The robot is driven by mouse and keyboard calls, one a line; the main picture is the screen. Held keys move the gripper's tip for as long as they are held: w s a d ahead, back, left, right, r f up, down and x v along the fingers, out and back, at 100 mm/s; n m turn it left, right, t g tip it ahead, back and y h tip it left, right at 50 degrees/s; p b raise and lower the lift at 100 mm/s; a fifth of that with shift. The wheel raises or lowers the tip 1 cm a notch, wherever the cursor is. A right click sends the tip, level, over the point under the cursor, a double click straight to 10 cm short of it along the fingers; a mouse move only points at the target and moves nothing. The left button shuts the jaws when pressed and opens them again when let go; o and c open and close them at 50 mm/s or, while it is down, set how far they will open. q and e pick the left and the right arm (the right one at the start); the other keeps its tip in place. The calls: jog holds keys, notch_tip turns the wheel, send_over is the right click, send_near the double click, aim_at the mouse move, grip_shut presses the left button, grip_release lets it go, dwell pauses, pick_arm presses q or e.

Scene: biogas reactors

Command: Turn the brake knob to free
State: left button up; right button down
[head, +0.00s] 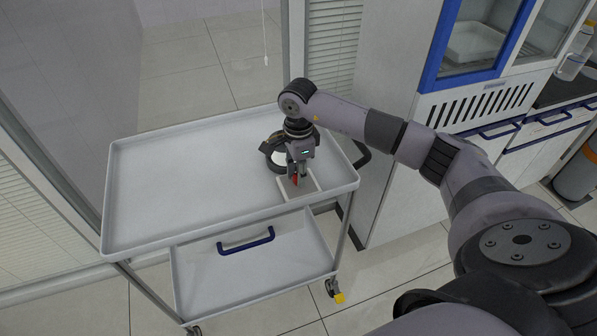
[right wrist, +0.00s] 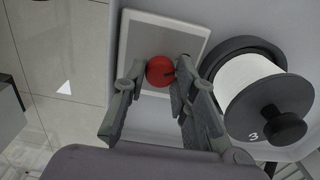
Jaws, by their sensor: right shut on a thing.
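The brake knob (right wrist: 160,70) is a small round red knob on a pale plate with a white rim (right wrist: 198,32). In the head view the plate (head: 313,183) lies at the right front corner of the cart's top tray, and the red knob (head: 295,180) shows only in part below the fingers. My right gripper (right wrist: 158,80) points down at the plate with its fingers on either side of the knob, shut on it. No readable marking for free shows on the plate. My left gripper is not in view.
A white cylinder with black ends, marked 3 (right wrist: 252,95), stands close beside the right gripper. The grey cart's top tray (head: 190,165) is otherwise bare. A blue handle (head: 246,241) hangs at its front. A white cabinet (head: 400,130) stands to the right.

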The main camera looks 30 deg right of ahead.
jog(key=m+b, duration=0.1)
jog(key=m, duration=0.4)
jog(key=shift+m, duration=0.4)
jog(key=m+b, duration=0.1)
jog(key=m, duration=0.4)
jog(key=shift+m, duration=0.7)
jog(key=c, duration=1.3)
grip_release()
jog(key=shift+r, duration=0.1)
